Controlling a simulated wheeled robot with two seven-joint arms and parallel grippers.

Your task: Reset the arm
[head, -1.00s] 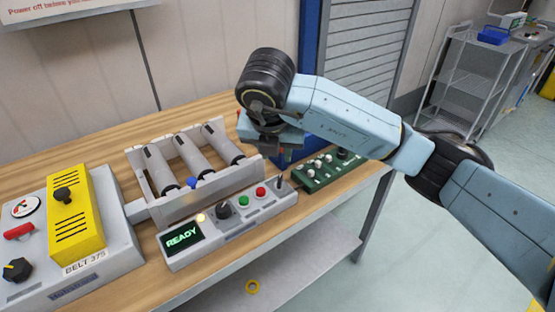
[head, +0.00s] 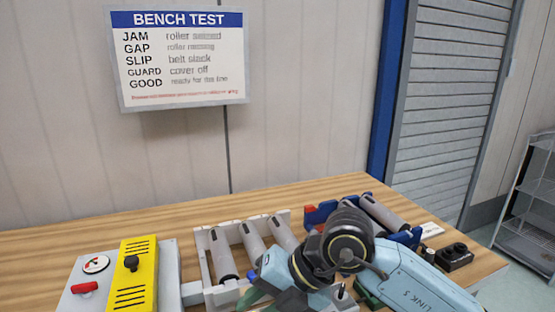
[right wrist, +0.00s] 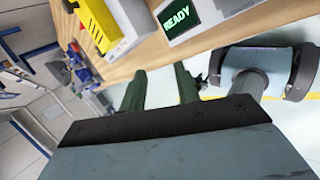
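My right arm comes in from the right in the head view. Its gripper (head: 285,298) is low in the picture, in front of the roller frame (head: 203,262), with its fingers partly hidden by the wrist. In the right wrist view the two dark green fingers of this gripper (right wrist: 160,88) stand apart with nothing between them. The gripper is open and empty.
A grey unit with a yellow cover (head: 133,285) is at the left on the wooden bench (head: 60,250). A blue bin (head: 322,212) with rollers stands behind my arm. A screen reading READY (right wrist: 178,17) shows in the wrist view. A BENCH TEST sign (head: 180,60) hangs above.

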